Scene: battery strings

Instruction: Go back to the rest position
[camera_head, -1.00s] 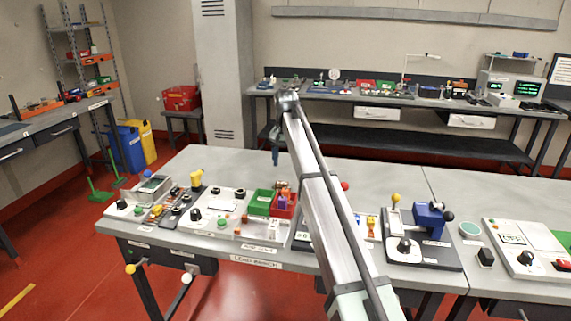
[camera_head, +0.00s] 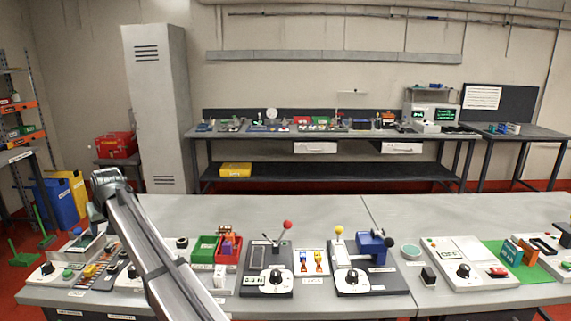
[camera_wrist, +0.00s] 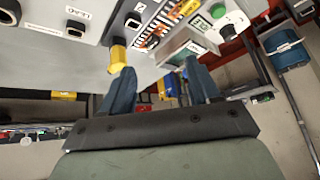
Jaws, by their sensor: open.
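My gripper (camera_wrist: 162,82) is open in the wrist view, its two blue-grey fingers apart with nothing between them. A yellow upright piece (camera_wrist: 117,55) on the bench shows just beyond the left finger; I cannot tell how far apart they are. In the head view my arm reaches up from the bottom to the left, above the near bench (camera_head: 330,212). The fingers cannot be made out there.
On the near bench stand a green bin (camera_head: 205,249), a red bin (camera_head: 227,257), a red-knobbed lever panel (camera_head: 268,282), a blue clamp device (camera_head: 371,247) and a white panel (camera_head: 465,265). The bench's back strip is clear. A grey locker (camera_head: 160,110) stands behind.

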